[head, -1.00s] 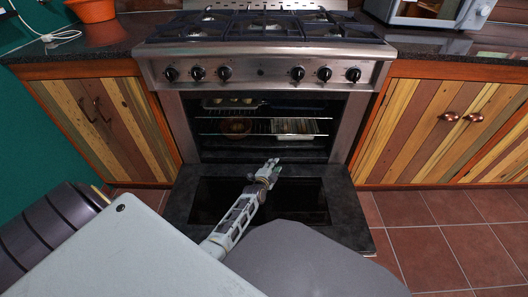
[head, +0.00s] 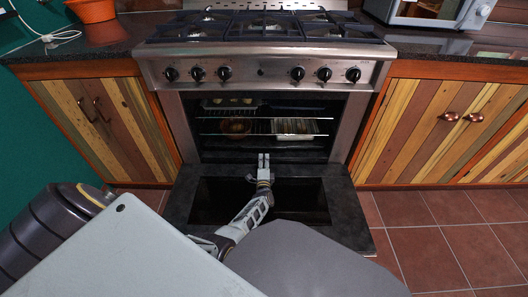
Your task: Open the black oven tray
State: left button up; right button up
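The oven's black front panel (head: 345,205) is folded down, open in front of the oven, with a dark window (head: 308,197) in its middle. My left gripper (head: 264,157) is over the panel's inner side near the oven mouth, pointing toward the cavity. Its two fingers lie close together with nothing seen between them; whether they are fully shut is too small to tell. I cannot tell whether it touches the panel. My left forearm and a grey part of my body hide part of the panel's near side. My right gripper is not in view.
The oven cavity holds wire racks with a brown bowl (head: 236,126) and a light tray (head: 296,128). Knobs and a gas hob (head: 264,27) are above. Wooden cupboards (head: 440,130) flank the oven. The tiled floor (head: 450,250) at the right is clear.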

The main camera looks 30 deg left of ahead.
pick_arm(q)
jog(key=shift+w+a, duration=0.1)
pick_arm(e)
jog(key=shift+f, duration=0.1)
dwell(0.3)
pick_arm(q)
jog(key=shift+b+x, duration=2.5)
jog(key=shift+x, duration=1.05)
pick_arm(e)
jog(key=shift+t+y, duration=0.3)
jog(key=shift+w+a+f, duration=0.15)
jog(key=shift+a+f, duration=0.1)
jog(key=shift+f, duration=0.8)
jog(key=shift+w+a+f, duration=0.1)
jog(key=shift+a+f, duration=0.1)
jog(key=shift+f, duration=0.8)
pick_arm(q)
jog(key=shift+w, duration=0.1)
jog(key=shift+c, duration=0.2)
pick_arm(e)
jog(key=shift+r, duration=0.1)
pick_arm(q)
jog(key=shift+c, duration=1.2)
grip_shut()
